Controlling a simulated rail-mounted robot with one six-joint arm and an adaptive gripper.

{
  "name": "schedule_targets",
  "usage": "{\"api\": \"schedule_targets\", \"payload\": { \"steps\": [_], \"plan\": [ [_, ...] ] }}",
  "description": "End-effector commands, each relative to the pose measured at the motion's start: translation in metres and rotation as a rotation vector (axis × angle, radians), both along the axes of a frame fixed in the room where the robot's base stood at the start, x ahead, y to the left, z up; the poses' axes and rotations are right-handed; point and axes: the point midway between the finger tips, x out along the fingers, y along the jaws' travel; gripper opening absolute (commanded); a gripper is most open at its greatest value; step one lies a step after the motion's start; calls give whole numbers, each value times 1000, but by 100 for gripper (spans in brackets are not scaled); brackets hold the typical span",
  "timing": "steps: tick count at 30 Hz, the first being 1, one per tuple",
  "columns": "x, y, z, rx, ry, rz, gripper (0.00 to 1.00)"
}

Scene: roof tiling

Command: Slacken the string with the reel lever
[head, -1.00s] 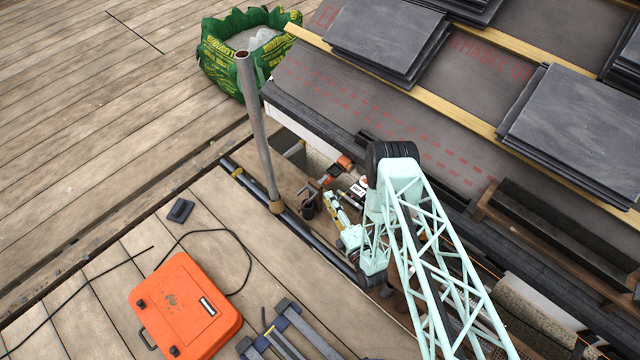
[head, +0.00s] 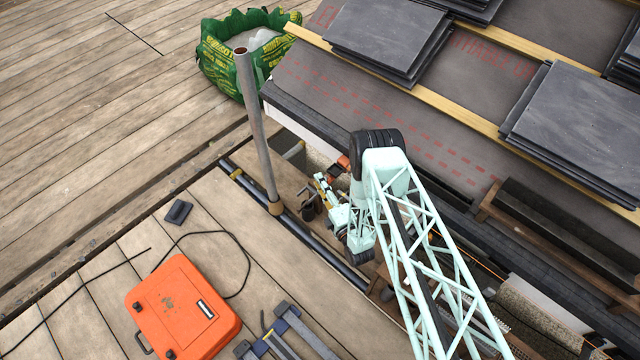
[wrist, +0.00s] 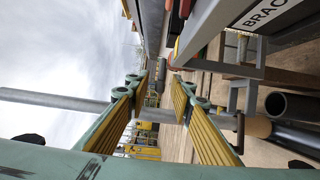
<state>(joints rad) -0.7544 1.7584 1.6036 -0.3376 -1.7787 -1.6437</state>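My gripper (head: 323,186) is near the roof's eave, beside the upright scaffold pole, in the head view. In the wrist view my gripper (wrist: 160,84) has its two yellow-padded fingers spread apart, with nothing visibly held between them. A small orange part (head: 343,162), possibly the reel, sits just right of the gripper and is partly hidden by my arm. I cannot make out the lever. A thin orange string (head: 489,271) runs along the eave at the right.
The grey scaffold pole (head: 258,130) stands close left of the gripper. A grey item lettered "BRAC" (wrist: 245,22) is close in the wrist view. Slate stacks (head: 580,120) lie on the roof. An orange case (head: 180,310) lies on the open boards.

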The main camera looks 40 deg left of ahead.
Motion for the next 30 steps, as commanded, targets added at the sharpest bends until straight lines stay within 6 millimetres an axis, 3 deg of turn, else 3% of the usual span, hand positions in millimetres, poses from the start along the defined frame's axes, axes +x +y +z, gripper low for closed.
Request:
{"api": "schedule_targets", "payload": {
  "steps": [8,15,30],
  "plan": [
    [0,0,0,0,0,0,21],
    [0,0,0,0,0,0,0],
    [0,0,5,6,63,0,0]
  ]
}}
